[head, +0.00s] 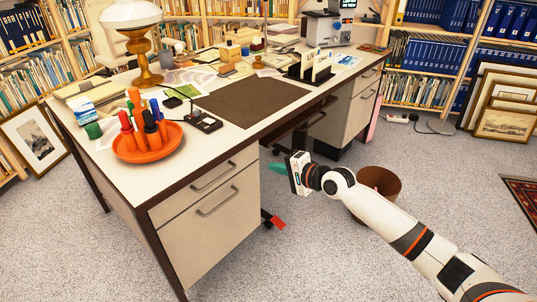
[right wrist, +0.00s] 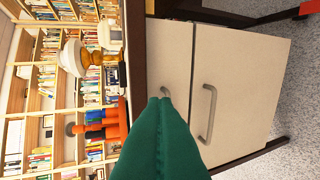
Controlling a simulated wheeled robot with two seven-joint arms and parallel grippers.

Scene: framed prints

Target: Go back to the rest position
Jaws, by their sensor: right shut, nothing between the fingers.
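My right arm comes in from the lower right of the head view. My right gripper (head: 277,168) is in the air in front of the desk (head: 110,180), beside its near drawer unit. Its green fingers are together and hold nothing. In the right wrist view the shut green fingers (right wrist: 164,105) point toward the two drawer fronts (right wrist: 240,90) with their metal handles. I cannot tell the exact gap to the drawers. My left gripper and arm are not in view.
A brown waste bin (head: 382,180) stands on the carpet behind my right forearm. An orange tray of markers (head: 147,152) is near the desk's left corner. Framed prints lean at the right (head: 505,124) and left (head: 34,136). Carpet in front is clear.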

